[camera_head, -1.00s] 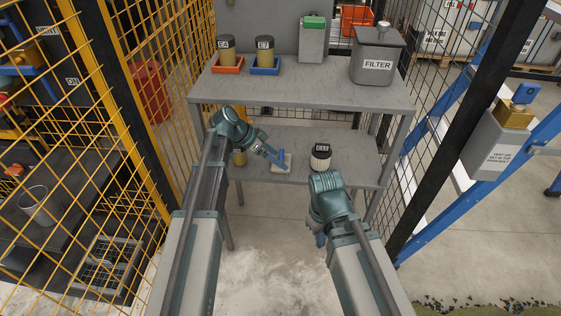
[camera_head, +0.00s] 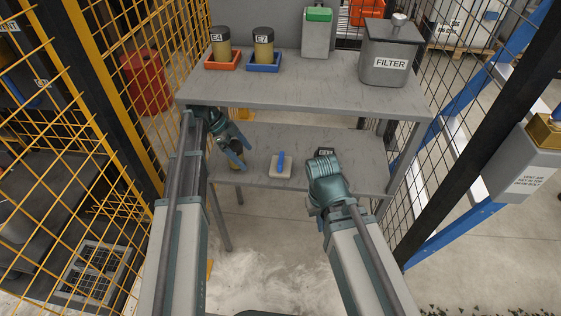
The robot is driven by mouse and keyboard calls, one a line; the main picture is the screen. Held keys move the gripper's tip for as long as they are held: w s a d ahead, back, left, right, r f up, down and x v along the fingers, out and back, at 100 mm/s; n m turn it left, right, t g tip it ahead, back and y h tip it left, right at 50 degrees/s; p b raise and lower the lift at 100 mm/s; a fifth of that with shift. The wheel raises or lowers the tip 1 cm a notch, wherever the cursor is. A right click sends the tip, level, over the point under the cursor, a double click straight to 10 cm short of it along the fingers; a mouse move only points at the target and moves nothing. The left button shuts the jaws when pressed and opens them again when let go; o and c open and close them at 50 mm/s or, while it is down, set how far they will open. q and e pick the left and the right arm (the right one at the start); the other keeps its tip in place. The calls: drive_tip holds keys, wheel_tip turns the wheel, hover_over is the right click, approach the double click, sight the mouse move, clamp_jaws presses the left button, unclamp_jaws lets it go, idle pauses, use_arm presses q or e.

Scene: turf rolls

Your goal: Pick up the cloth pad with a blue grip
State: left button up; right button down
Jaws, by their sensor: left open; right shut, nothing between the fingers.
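The upper shelf (camera_head: 300,94) overhangs the lower one. It bears two jars in red and blue trays (camera_head: 222,66), a green-lidded container (camera_head: 318,35) and a FILTER box (camera_head: 389,65). Mesh fences stand on both sides.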

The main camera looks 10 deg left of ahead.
sight(281, 158)
use_arm(q)
drive_tip(key=shift+d, duration=4.35)
drive_tip(key=d, duration=0.3)
drive_tip(key=shift+d+f, duration=0.25)
drive_tip(key=shift+d, duration=0.05)
drive_tip(key=shift+d+f+b, duration=0.1)
drive_tip(key=shift+f+b, duration=0.25)
drive_tip(key=shift+b, duration=0.2)
drive_tip(key=shift+r, duration=0.1)
drive_tip(key=shift+c, duration=0.3)
drive_tip(key=c, duration=1)
drive_tip(key=shift+r, duration=0.1)
drive_tip(key=shift+c, duration=0.2)
